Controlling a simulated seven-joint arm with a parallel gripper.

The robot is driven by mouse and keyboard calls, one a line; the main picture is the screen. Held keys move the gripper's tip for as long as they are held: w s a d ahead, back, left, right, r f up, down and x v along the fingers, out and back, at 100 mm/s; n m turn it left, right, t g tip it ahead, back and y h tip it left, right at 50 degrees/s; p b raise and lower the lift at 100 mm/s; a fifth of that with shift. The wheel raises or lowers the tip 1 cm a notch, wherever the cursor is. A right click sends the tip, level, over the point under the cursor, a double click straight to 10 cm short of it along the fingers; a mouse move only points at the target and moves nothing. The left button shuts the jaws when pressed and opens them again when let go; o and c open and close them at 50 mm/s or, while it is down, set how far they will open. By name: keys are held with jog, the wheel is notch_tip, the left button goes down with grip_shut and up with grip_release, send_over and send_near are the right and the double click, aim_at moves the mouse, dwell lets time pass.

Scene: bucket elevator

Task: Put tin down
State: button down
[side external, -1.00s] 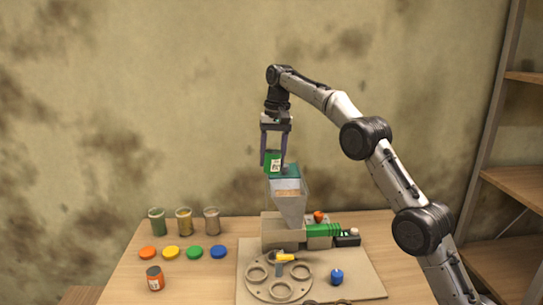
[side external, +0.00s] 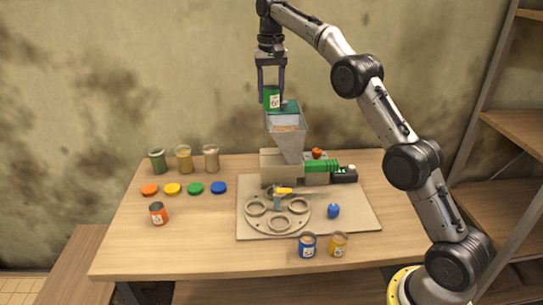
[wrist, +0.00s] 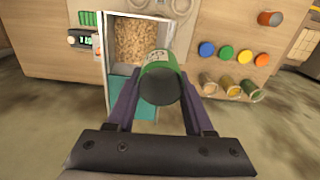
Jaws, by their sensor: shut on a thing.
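The green tin (side external: 271,98) has a white label and is in my gripper (side external: 272,102), which is shut on it. It is held high, by the upper rim of the hopper (side external: 290,143); I cannot tell whether it touches the rim. In the wrist view the tin (wrist: 158,68) sits between the two purple fingers, its dark round end facing the camera. The hopper holds tan granular material (wrist: 134,40) and has a teal panel (wrist: 124,88) on its near side there.
A board (side external: 352,216) carries the machine and a round plate with empty rings (side external: 281,222). A blue tin (side external: 307,246) and a yellow tin (side external: 338,245) stand at the front. An orange tin (side external: 158,214), coloured lids (side external: 196,188) and jars (side external: 184,160) are left. Bare table lies front left.

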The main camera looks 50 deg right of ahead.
jog(key=a+f+n, duration=0.3)
jog(key=a+f, duration=0.6)
jog(key=a, duration=0.2)
jog(key=s+d+f+m, duration=0.3)
jog(key=s+d, duration=0.5)
jog(key=s, duration=0.3)
jog(key=s+d+f+m, duration=0.25)
jog(key=s+d, duration=0.45)
jog(key=s, duration=0.5)
jog(key=s+d+f+m, duration=0.35)
jog(key=s+d, duration=0.45)
jog(key=s, duration=0.3)
send_near(370, 191)
jog(key=shift+s+a+f+n, duration=0.4)
jog(key=shift+s+a+f, duration=0.05)
jog(key=shift+w+d+f, duration=0.3)
jog(key=shift+d+f, duration=0.15)
jog(key=shift+f, duration=0.15)
jog(key=shift+w+f, duration=0.1)
jog(key=shift+f, duration=1.6)
